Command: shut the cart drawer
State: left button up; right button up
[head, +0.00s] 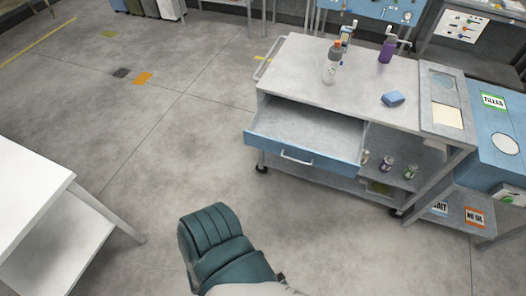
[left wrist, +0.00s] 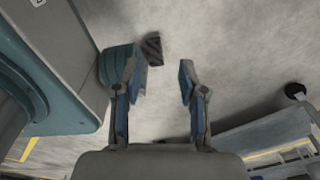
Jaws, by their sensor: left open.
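The cart (head: 300,65) stands right of centre in the head view, with a light grey top. Its drawer (head: 318,125) is pulled out toward me and looks empty. The drawer has a blue front (head: 330,168) with a pale bar handle (head: 296,160). My left gripper (left wrist: 163,75) shows in the left wrist view, with its two blue-padded fingers apart and nothing between them. Grey floor shows beyond it. A dark caster (left wrist: 295,90) and a blue-grey edge (left wrist: 270,135), apparently the cart's, lie to its right. I cannot pick out either gripper in the head view.
Bottles, including a purple one (head: 387,48), and a blue sponge (head: 393,99) stand on the cart top. Small bottles (head: 386,163) sit on the shelf right of the drawer. A white table (head: 30,200) is at left. The floor before the drawer is clear.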

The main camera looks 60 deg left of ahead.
aim_at(307, 134)
jog(key=u, duration=1.55)
